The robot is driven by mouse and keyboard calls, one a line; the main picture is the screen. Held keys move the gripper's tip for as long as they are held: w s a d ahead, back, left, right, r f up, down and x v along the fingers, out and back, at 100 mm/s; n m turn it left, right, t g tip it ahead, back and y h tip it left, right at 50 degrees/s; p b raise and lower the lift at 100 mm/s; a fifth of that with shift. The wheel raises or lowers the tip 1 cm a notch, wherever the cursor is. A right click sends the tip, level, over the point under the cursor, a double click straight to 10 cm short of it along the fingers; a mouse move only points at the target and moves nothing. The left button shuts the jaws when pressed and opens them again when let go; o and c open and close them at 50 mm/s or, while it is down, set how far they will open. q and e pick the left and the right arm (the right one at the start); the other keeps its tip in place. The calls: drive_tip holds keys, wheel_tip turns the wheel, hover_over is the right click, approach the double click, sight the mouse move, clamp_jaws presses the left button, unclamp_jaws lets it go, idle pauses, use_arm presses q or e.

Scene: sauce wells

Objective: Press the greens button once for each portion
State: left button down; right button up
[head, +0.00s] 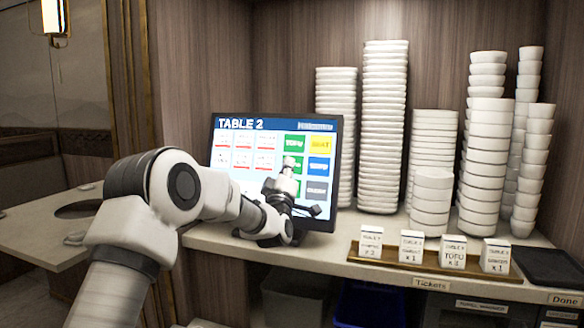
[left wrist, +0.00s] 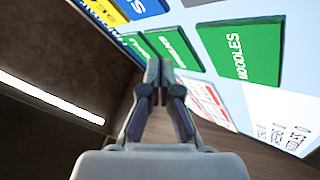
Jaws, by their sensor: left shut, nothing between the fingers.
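The order screen (head: 228,183), headed TABLE 2, stands upright on the counter. It shows coloured buttons at its right: a green one at the top (head: 294,145), a yellow one (head: 323,144), a blue one and a grey one, with other green ones partly hidden by my gripper. In the left wrist view, a large green button (left wrist: 241,52) reads NOODLES. Beside it are two more green buttons (left wrist: 174,48) whose labels I cannot read surely. My left gripper (head: 287,166) is shut and empty in front of the screen; its fingertips (left wrist: 158,66) overlap the green buttons' lower edges. Contact cannot be told. My right gripper is out of view.
Several small ticket cards (head: 411,247) stand on a wooden tray (head: 440,269) at the counter's front, one reading TOFU x 3. Tall stacks of white bowls (head: 385,130) stand behind and right of the screen. A dark tray (head: 548,266) lies at far right, near a Done label.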

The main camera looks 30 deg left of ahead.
use_arm(q)
drive_tip(key=shift+w+a+f, duration=0.1)
drive_tip(key=shift+w+f, duration=0.1)
drive_tip(key=shift+w, duration=0.3)
idle(0.8)
drive_tip(key=shift+s+b, duration=0.5)
drive_tip(key=shift+b, duration=0.2)
drive_tip(key=shift+s+d+r, duration=0.25)
drive_tip(key=shift+s, duration=0.05)
drive_tip(key=s, duration=0.1)
drive_tip(key=s+r+b, duration=0.1)
drive_tip(key=s, duration=0.1)
drive_tip(key=s+d+b, duration=0.1)
drive_tip(key=shift+s+r, duration=0.2)
drive_tip(key=shift+s, duration=0.1)
idle(1.5)
